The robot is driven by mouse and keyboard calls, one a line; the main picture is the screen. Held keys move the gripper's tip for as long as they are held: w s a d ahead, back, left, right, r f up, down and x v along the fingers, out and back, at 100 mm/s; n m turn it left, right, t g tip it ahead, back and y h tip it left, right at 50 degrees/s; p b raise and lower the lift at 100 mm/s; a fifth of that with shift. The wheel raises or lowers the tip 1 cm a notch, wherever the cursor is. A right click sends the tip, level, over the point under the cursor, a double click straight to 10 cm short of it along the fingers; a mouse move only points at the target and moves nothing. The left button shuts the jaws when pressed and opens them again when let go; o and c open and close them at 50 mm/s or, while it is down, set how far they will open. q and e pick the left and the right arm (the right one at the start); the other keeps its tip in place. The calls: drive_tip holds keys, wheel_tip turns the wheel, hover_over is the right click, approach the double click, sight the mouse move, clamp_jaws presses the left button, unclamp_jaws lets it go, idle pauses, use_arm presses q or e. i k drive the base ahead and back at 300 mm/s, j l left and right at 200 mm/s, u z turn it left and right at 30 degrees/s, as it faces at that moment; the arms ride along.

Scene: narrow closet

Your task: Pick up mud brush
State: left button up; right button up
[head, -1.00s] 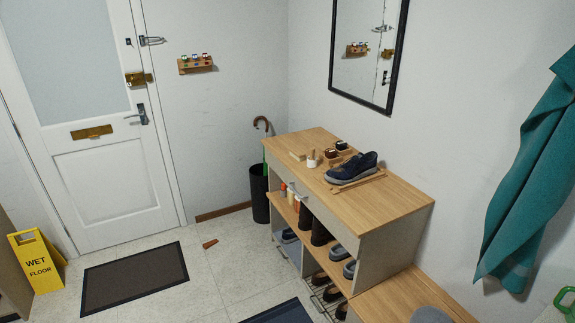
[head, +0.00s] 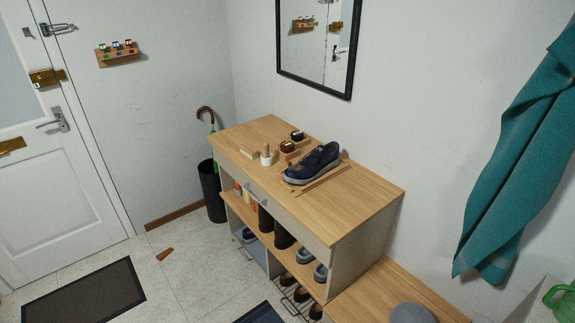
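Small shoe-care items stand on the wooden top of the shoe cabinet (head: 355,198). A flat, pale wooden piece (head: 249,153) lies near its left front edge and may be a brush. Beside it stands a small white item with a wooden knob (head: 267,157). I cannot tell which of these is the mud brush; they are too small to make out. Neither of my grippers is in view.
A dark blue shoe (head: 312,165) rests on a wooden stand on the cabinet. Two small dark-topped items (head: 288,146) sit behind it. A black umbrella bin (head: 211,190) stands left of the cabinet. A doormat (head: 84,294) and wooden wedge (head: 165,254) lie on the floor.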

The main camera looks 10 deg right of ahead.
sight(250, 152)
drive_tip(key=z, duration=0.6)
drive_tip(key=i+j+z, duration=0.1)
drive_tip(key=j+z, duration=0.15)
drive_tip(key=z, duration=0.15)
drive_tip(key=i+j+z, duration=0.1)
drive_tip(key=j+z, duration=0.45)
drive_tip(key=z, duration=0.2)
drive_tip(key=j+z, duration=0.5)
drive_tip(key=j, duration=0.55)
drive_tip(key=j+z, duration=0.1)
drive_tip(key=j, duration=0.45)
drive_tip(key=k+j+z, duration=0.1)
drive_tip(key=j, duration=0.45)
drive_tip(key=k, duration=0.05)
